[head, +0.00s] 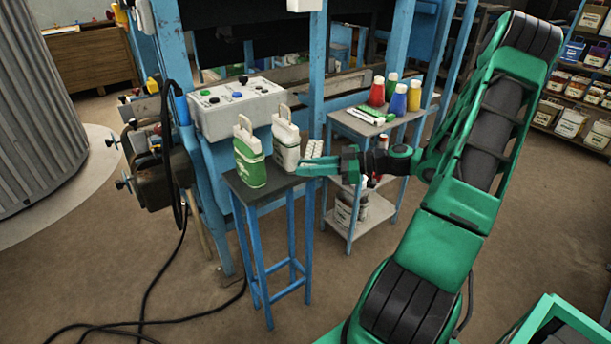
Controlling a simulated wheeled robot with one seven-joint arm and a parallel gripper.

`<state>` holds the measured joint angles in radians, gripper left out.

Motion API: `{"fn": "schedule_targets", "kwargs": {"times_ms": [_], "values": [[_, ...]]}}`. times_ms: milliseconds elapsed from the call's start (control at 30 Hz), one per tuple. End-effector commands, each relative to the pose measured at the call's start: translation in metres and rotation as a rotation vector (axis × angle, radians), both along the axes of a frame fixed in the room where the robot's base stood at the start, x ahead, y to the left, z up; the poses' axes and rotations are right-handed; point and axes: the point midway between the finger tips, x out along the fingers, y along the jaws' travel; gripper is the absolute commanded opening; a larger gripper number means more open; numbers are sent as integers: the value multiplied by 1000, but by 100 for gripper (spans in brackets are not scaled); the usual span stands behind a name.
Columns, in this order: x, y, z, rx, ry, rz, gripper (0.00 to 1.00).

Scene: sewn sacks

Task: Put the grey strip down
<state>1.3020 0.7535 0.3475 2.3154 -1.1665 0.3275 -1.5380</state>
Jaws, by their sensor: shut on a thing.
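My gripper (318,167) is at the end of my green arm, beside the right edge of a small blue stand with a dark top (270,194). It is shut on a small, pale grey, ridged strip (313,149), which shows just above and behind the jaws. The fingers hide the strip's lower part, so I cannot tell whether it touches the stand top.
A green-and-white sack (249,158) and a white sack (286,143) stand upright on the blue stand, left of my gripper. A shelf trolley (353,124) with coloured bottles is behind to the right. A control box (238,108) is behind. A black cable (150,290) lies on the floor.

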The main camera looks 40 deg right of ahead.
Motion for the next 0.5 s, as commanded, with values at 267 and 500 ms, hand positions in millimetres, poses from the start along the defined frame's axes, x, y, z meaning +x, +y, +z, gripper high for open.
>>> {"fn": "schedule_targets", "kwargs": {"times_ms": [267, 500], "values": [[0, -1, 45, -5, -1, -1, 0], [0, 0, 84, -6, -2, 0, 0]]}}
